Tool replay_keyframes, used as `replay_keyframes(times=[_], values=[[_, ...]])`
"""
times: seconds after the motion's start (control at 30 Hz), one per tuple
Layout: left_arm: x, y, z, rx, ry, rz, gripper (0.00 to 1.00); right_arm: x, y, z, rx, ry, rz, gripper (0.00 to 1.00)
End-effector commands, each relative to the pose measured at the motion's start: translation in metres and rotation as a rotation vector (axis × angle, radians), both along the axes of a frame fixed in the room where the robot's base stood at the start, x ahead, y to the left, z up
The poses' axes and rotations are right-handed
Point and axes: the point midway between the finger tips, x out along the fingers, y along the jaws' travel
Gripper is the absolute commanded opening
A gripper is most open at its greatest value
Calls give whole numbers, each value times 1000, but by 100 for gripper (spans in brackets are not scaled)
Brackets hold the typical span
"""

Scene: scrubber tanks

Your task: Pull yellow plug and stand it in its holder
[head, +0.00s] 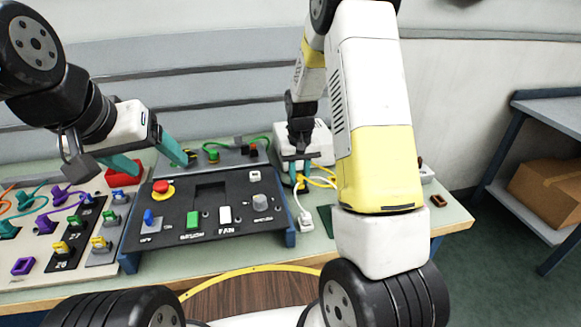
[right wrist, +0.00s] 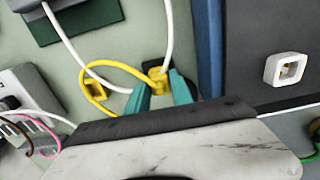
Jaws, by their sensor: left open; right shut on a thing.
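The yellow plug (right wrist: 157,75) is in the right wrist view, between the teal fingertips of my right gripper (right wrist: 160,88), which is shut on it. A dark patch lies right by the plug; I cannot tell whether the plug is still seated there. Its yellow cable (right wrist: 120,66) loops to the left. A yellow square frame (right wrist: 95,88), which looks like the holder, lies just left of the plug, partly crossed by the cable. In the head view my right gripper (head: 299,173) points down right of the black panel. My left gripper (head: 162,167) is open and empty above the panel's left back.
The black fan panel (head: 180,222) with knobs and switches fills the middle. A plug board (head: 60,265) with coloured plugs stands at left. A white plug (head: 305,220) and white cables (right wrist: 168,30) lie close to the right gripper. A white square holder (right wrist: 290,68) sits on the panel.

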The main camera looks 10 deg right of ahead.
Motion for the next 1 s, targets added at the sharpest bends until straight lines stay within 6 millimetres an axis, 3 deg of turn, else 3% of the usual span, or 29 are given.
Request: replay_keyframes(times=[0.03, 0.07, 0.2, 0.3, 0.67, 1.0], values=[[0, 0, 0, 0, 0, 0, 73, 0, 0, 0, 0, 0, 0, 0], [0, 0, 0, 0, 0, 0, 73, 0, 0, 0, 0, 0, 0, 31], [0, 0, 0, 0, 0, 0, 73, 0, 0, 0, 0, 0, 0, 58], [0, 0, 0, 0, 0, 0, 73, 0, 0, 0, 0, 0, 0, 73], [0, 0, 0, 0, 0, 0, 73, 1, 0, 6, 0, -2, 0, 73], [0, 0, 0, 0, 0, 0, 73, 1, 0, 60, 0, -4, 0, 73]])
